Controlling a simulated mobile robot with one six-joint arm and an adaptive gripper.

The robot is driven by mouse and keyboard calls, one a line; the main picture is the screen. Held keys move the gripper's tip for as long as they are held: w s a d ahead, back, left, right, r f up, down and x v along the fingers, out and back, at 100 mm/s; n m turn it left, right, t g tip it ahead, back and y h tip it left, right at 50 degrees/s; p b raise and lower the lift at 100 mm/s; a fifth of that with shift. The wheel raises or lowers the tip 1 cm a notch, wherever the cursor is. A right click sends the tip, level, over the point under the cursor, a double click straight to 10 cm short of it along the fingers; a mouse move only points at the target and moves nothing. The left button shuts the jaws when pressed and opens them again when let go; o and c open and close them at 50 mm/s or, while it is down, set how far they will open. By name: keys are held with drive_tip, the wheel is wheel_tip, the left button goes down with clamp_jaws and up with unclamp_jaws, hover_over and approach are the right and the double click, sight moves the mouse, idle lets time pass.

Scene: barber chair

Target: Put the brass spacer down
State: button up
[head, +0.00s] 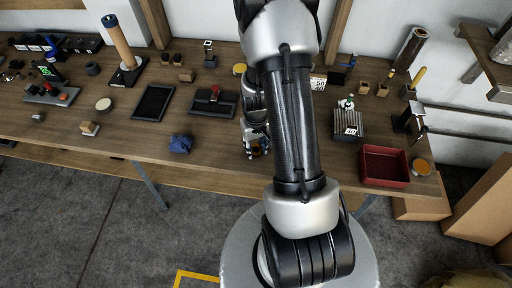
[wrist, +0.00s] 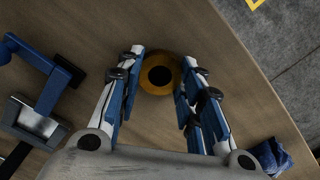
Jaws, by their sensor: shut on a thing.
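The brass spacer (wrist: 158,60) is a yellow-brown ring with a dark round hole. In the wrist view it sits between the fingertips at the upper middle, over bare wood. My gripper (wrist: 160,78) is shut on it, with one finger on each side. In the head view my gripper (head: 257,150) is low over the front part of the workbench (head: 225,165), partly hidden by my arm. I cannot tell whether the spacer touches the wood.
A crumpled blue cloth (head: 181,144) lies left of my gripper. Black trays (head: 153,102) lie behind it. A slotted grey block (head: 348,124) and a red bin (head: 385,168) stand to the right. Bare wood surrounds my gripper near the bench's front edge.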

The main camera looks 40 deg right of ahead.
drive_tip(key=shift+r, duration=0.1)
drive_tip(key=o, duration=1.1)
drive_tip(key=shift+c, duration=0.2)
drive_tip(key=w+a+r+n+t+p, duration=0.1)
drive_tip(key=a+r+p, duration=0.1)
drive_tip(key=r, duration=0.8)
drive_tip(key=a+r+p, duration=0.2)
drive_tip(key=r, duration=0.9)
drive_tip(key=s+a+r+n+t, duration=0.1)
drive_tip(key=s+a+r, duration=0.5)
drive_tip(key=a+r, duration=0.1)
drive_tip(key=s+a+r+n+t, duration=0.2)
drive_tip(key=s+a+r, duration=0.4)
drive_tip(key=r, duration=0.4)
drive_tip(key=shift+s+a+t, duration=0.3)
drive_tip(key=shift+s+a, duration=0.05)
drive_tip(key=shift+a, duration=0.35)
